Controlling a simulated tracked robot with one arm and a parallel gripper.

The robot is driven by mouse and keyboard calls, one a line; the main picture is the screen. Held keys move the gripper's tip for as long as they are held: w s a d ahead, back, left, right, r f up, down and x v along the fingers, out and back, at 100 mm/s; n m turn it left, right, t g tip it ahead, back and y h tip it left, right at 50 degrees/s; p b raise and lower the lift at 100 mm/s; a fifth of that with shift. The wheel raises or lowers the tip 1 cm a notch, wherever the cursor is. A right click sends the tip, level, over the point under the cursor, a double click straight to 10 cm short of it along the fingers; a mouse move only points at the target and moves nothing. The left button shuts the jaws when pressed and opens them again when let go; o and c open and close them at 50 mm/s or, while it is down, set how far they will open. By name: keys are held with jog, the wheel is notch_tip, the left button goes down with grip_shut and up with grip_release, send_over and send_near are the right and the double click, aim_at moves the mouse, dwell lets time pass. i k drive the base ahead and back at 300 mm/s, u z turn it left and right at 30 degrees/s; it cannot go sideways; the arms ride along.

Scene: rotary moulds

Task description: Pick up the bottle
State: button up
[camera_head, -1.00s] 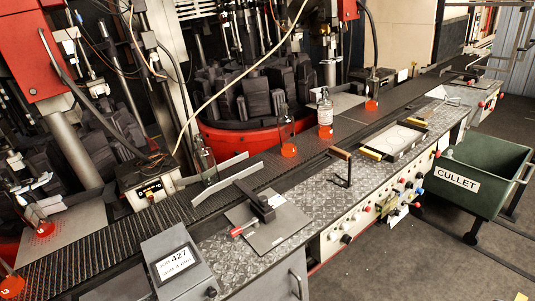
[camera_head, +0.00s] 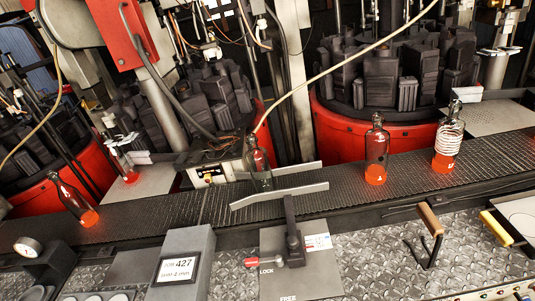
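Several glass bottles with glowing orange bases are on or beside the conveyor belt (camera_head: 330,205). A leaning dark bottle (camera_head: 72,197) is at the belt's left end. A clear bottle (camera_head: 121,158) is on a plate behind the belt. A dark bottle (camera_head: 260,165) without a visible glow is between two metal guide rails (camera_head: 278,194). An upright bottle (camera_head: 376,145) is right of the rails. A bottle with white bands (camera_head: 449,137) is further right. Which bottle is meant cannot be told. My gripper is not in view.
A grey box marked 427 (camera_head: 180,268) and a lever with a red handle (camera_head: 265,261) stand on the bench in front of the belt. A wooden-handled crank (camera_head: 430,222) is at right. Red rotary moulds (camera_head: 340,125) are behind the belt. A cable crosses the view.

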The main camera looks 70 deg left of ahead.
aim_at(257, 160)
jog(key=u, duration=0.7)
jog(key=i, duration=1.15)
jog(key=u, duration=0.85)
jog(key=k, duration=0.85)
jog(key=u, duration=0.2)
jog(key=i, duration=0.9)
jog(key=z, duration=0.1)
